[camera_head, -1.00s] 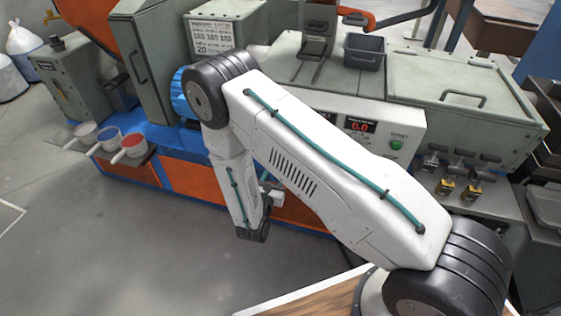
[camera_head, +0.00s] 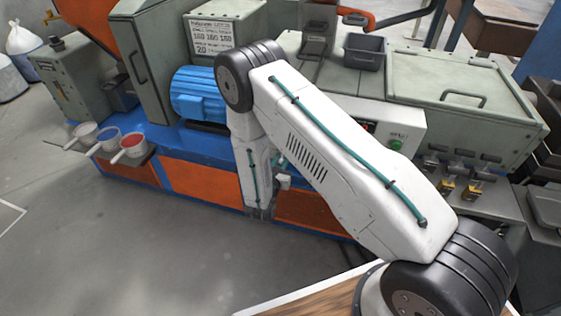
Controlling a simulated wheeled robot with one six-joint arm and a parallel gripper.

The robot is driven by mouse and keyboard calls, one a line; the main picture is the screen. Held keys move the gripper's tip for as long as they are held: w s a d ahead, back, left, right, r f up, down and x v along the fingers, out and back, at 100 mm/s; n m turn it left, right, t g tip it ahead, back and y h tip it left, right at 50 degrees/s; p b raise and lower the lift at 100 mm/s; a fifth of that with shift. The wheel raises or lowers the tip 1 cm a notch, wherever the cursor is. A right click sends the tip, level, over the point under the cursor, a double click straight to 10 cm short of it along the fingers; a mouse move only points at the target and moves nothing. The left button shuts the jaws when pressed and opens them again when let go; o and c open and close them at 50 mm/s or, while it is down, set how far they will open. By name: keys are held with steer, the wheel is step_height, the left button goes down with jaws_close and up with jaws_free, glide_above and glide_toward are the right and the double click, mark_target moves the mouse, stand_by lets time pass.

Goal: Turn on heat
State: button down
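A grey machine panel (camera_head: 412,133) with a green button (camera_head: 395,144) faces me at the right of centre. A sliver of its red display (camera_head: 370,127) shows beside my arm, which hides the rest of the panel's left part. Several small levers or switches, some with yellow parts (camera_head: 445,189), sit on the front at the right. I cannot tell which control is for the heat. My white arm crosses the middle, with its lower link hanging in front of the orange machine base. My gripper's fingers do not show.
A printed sign (camera_head: 211,35) with numbers stands on a grey box at the back. A blue motor (camera_head: 198,95) sits left of my arm. Several scoops, including one with red contents (camera_head: 132,142), rest on a ledge at the left. The grey floor (camera_head: 110,240) is clear at the front left.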

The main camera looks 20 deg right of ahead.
mark_target(282, 154)
steer(key=shift+a+r+g, duration=0.1)
steer(key=shift+r+g, duration=0.05)
steer(key=shift+g, duration=0.15)
steer(key=r+g+y, duration=0.1)
steer(key=g+y, duration=0.2)
steer(key=shift+r, duration=0.35)
steer(key=g+y, duration=0.1)
steer(key=r+g+y, duration=0.1)
steer(key=g, duration=0.1)
steer(key=shift+w, duration=0.1)
steer(key=shift+w+r+g+y, duration=0.1)
steer(key=shift+r+g+y, duration=0.25)
steer(key=shift+g+y, duration=0.65)
steer(key=shift+g, duration=0.3)
steer(key=c, duration=1.3)
jaws_free()
